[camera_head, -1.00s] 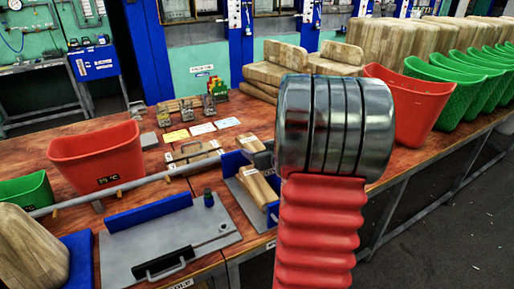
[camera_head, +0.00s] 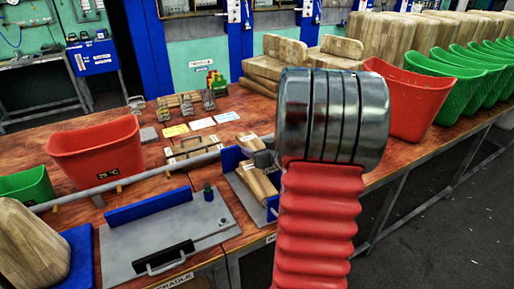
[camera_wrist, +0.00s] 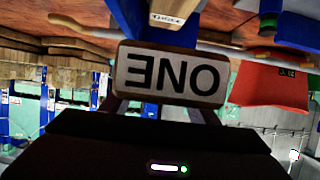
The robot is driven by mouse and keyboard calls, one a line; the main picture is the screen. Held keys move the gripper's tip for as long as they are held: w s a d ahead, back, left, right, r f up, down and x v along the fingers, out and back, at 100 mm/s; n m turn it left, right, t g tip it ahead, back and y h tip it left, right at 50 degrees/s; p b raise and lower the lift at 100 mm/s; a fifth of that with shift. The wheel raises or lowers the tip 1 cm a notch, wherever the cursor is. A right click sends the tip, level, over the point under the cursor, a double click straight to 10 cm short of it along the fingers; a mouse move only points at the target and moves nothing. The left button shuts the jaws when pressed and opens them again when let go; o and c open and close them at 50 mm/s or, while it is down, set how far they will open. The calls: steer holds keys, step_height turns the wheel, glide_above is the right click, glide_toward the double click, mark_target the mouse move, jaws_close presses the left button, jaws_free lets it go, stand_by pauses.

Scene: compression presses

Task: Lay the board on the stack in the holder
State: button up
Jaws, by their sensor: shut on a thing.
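In the wrist view a wooden board (camera_wrist: 121,72) with a white label reading ONE, upside down, is held between the dark fingers of my gripper (camera_wrist: 160,108). In the head view my red-sleeved arm hides most of the gripper; only a grey tip (camera_head: 264,159) shows at its left. The holder has blue walls (camera_head: 231,158) on a grey base and stands just below and left of my arm. A wooden piece (camera_head: 258,182) shows between its walls. I cannot tell whether the held board touches the stack.
A grey plate (camera_head: 165,235) with a blue bar and black handle lies left of the holder. A red bin (camera_head: 97,150) stands behind it. Wooden blocks (camera_head: 285,60) are at the back. Another red bin (camera_head: 405,100) and several green bins stand right.

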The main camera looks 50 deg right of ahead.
mark_target(272, 172)
steer(key=shift+f, duration=3.3)
steer(key=shift+s+a+f, duration=0.15)
steer(key=shift+s+f, duration=0.1)
steer(key=shift+f, duration=0.55)
steer(key=o, duration=1.3)
steer(key=shift+f, duration=0.1)
steer(key=shift+s, duration=0.15)
steer(key=shift+s+r, duration=0.25)
steer(key=shift+s, duration=0.2)
steer(key=v, duration=0.4)
steer(key=r+v, duration=0.1)
steer(key=v, duration=0.7)
steer(key=shift+r, duration=0.35)
steer(key=shift+a, duration=0.1)
